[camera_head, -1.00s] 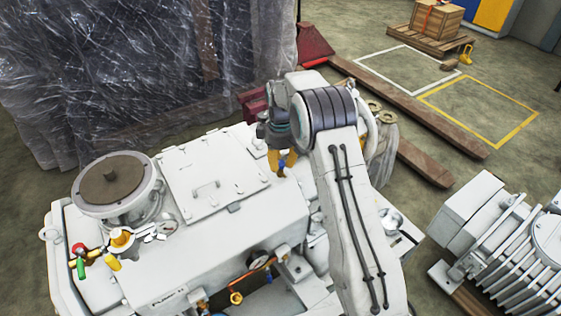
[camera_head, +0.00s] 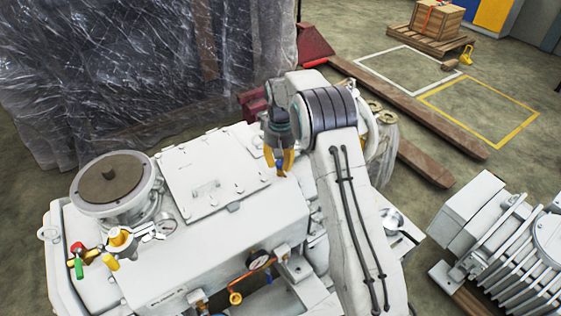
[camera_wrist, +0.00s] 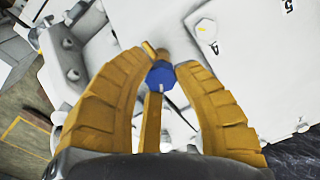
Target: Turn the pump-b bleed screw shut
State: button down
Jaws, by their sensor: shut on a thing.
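My gripper (camera_head: 281,163) has orange-yellow fingers and points down at the far right part of the white pump housing. It also shows in the wrist view (camera_wrist: 167,66), its fingers closed around a small blue faceted screw head (camera_wrist: 161,75) with a pale mark on its near edge. A bit of the blue shows between the fingertips in the head view. The screw's lower part and any label beside it are hidden.
The white pump housing (camera_head: 240,240) carries a round flanged port (camera_head: 117,180), a handled hatch (camera_head: 210,175), and a red, green and yellow valve group (camera_head: 95,256). A finned motor (camera_head: 510,245) stands at the right.

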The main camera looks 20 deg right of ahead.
jog(key=m, duration=0.5)
jog(key=shift+s+a+f+m, duration=0.1)
jog(key=shift+s+f+m, duration=0.15)
jog(key=shift+m, duration=0.05)
jog(key=m, duration=0.4)
jog(key=shift+a+m, duration=0.1)
jog(key=shift+m, duration=0.6)
jog(key=c, duration=1.4)
grip_release()
jog(key=o, duration=0.5)
jog(key=shift+w+a+r, duration=0.15)
jog(key=shift+c, duration=0.2)
jog(key=shift+o, duration=0.2)
jog(key=shift+r, duration=0.1)
